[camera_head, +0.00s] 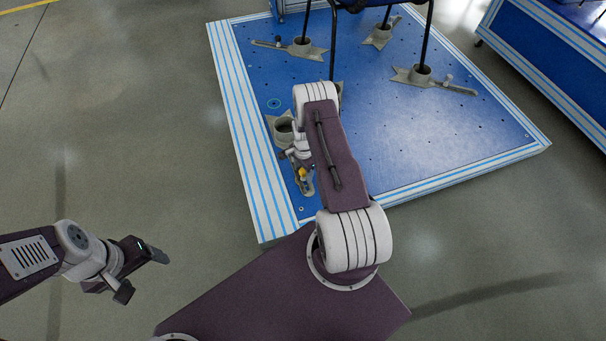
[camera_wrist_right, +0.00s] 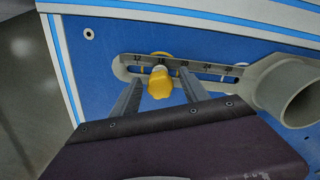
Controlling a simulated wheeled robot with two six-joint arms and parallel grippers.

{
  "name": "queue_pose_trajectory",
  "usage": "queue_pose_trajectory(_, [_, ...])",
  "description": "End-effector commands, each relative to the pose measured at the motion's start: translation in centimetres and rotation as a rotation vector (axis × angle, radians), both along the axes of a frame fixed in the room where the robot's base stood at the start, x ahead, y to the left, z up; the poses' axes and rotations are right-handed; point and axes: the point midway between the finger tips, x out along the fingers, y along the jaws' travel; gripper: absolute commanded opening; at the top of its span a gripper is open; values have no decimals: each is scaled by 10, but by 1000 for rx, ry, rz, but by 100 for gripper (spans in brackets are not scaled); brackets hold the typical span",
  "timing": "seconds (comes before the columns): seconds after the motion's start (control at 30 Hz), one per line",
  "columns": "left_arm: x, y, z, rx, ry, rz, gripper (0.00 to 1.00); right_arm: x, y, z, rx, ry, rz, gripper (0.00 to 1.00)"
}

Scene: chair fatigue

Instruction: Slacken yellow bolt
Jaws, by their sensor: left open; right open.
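The yellow bolt (camera_wrist_right: 160,83) has a lobed knob and sits in the slotted grey arm of a clamp (camera_wrist_right: 222,70) in the right wrist view. My right gripper (camera_wrist_right: 160,92) is open, with one finger on each side of the bolt. I cannot tell whether the fingers touch it. In the head view the yellow bolt (camera_head: 302,174) shows small near the platform's front left corner, and my right gripper (camera_head: 298,160) is partly hidden by its own arm. My left gripper (camera_head: 143,270) is open and empty above the floor at the lower left.
The blue platform (camera_head: 400,150) has a striped metal rim. Several other clamps with cups, such as the right one (camera_head: 420,75), hold dark chair legs. The nearest cup (camera_head: 284,130) stands beside my right wrist. Another blue platform (camera_head: 550,60) is at the upper right. The left floor is clear.

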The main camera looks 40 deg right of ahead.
Motion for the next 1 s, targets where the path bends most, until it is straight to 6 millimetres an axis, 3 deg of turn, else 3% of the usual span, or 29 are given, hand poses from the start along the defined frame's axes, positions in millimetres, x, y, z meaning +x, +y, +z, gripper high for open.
queue_pose_trajectory(0.1, [0,0,0,0,0,0,76,0,0,0,0,0,2,53])
queue_pose_trajectory(0.13, [0,0,0,0,0,0,76,0,0,0,0,0,2,47])
queue_pose_trajectory(0.3, [0,0,0,0,0,0,76,0,0,0,0,0,3,0])
queue_pose_trajectory(0.43, [0,0,0,0,0,0,76,0,0,0,0,0,51,0])
queue_pose_trajectory(0.63, [0,0,2,0,0,0,76,0,0,0,0,0,336,0])
queue_pose_trajectory(0.9, [0,0,2,0,0,0,76,0,0,0,0,0,367,0])
queue_pose_trajectory(1.0, [0,0,3,0,0,0,76,0,0,0,0,0,504,0])
